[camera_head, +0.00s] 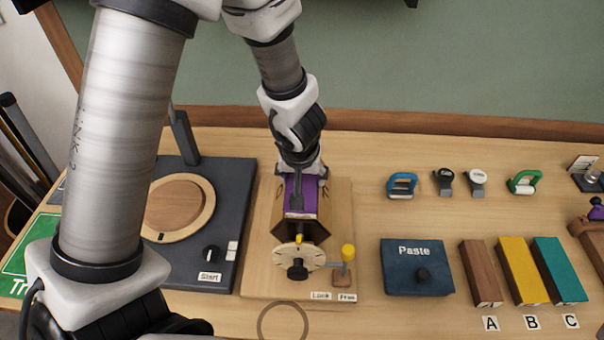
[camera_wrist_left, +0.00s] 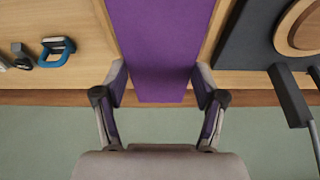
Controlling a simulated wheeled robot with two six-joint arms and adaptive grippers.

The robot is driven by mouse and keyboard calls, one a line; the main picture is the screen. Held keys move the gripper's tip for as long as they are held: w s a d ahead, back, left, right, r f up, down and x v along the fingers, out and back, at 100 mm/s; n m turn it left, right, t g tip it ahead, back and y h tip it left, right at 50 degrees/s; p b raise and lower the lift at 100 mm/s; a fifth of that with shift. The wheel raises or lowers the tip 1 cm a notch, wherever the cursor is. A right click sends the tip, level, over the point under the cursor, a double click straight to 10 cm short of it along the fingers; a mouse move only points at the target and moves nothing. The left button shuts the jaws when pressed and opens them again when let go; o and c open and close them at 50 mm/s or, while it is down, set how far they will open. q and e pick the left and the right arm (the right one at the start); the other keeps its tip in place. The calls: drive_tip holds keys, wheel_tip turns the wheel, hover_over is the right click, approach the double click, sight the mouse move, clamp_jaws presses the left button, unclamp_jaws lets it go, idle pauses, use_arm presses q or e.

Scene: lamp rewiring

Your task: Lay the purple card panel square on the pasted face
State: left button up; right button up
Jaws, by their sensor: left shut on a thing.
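The purple card panel (camera_head: 297,190) lies at the top of a wooden, many-sided form (camera_head: 300,228) on the pale fixture board. My left gripper (camera_head: 302,176) reaches down over the panel's far end. In the left wrist view the gripper (camera_wrist_left: 160,92) has one finger at each long edge of the purple panel (camera_wrist_left: 160,45), shut on it. The panel looks roughly lined up with the form, but I cannot tell whether it touches the face. The pasted face is hidden under the panel. My right gripper is not in view.
A dark turntable base (camera_head: 212,262) stands left. The paste box (camera_head: 416,280), coloured blocks (camera_head: 520,270) and clamps (camera_head: 402,186) stand right.

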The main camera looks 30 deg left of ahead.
use_arm(q)
drive_tip(key=shift+f, duration=0.3)
idle(0.8)
drive_tip(key=o, duration=1.3)
drive_tip(key=shift+c, duration=0.2)
drive_tip(key=shift+r, duration=0.1)
wheel_tip(320, 180, up, 8)
drive_tip(key=p, duration=0.8)
